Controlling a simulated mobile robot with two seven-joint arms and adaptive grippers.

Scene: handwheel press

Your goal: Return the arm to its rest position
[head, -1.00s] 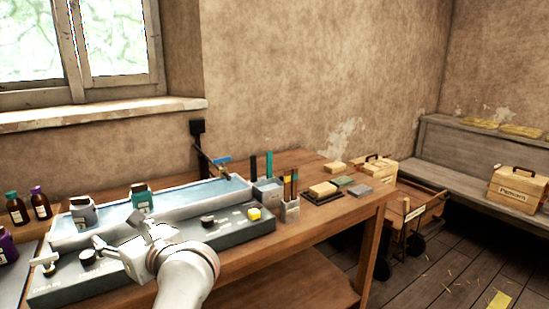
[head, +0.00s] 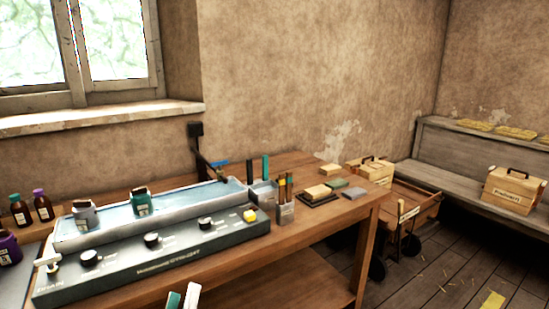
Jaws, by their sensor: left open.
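My left gripper (head: 183,298) shows only at the bottom edge of the head view, as two fingertips, one teal and one pale. They are apart, with nothing seen between them. The rest of that arm is below the picture. The gripper is in front of the long dark control panel (head: 180,262), clear of it. The panel has several black knobs, such as one in its middle (head: 152,240), and a yellow button (head: 250,216) at its right end. My right gripper is not in view.
Bottles (head: 42,206) stand at the left. A tool holder (head: 285,212) and blocks (head: 318,192) stand at the right of the wooden table (head: 345,210). A cart (head: 405,203) stands beyond.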

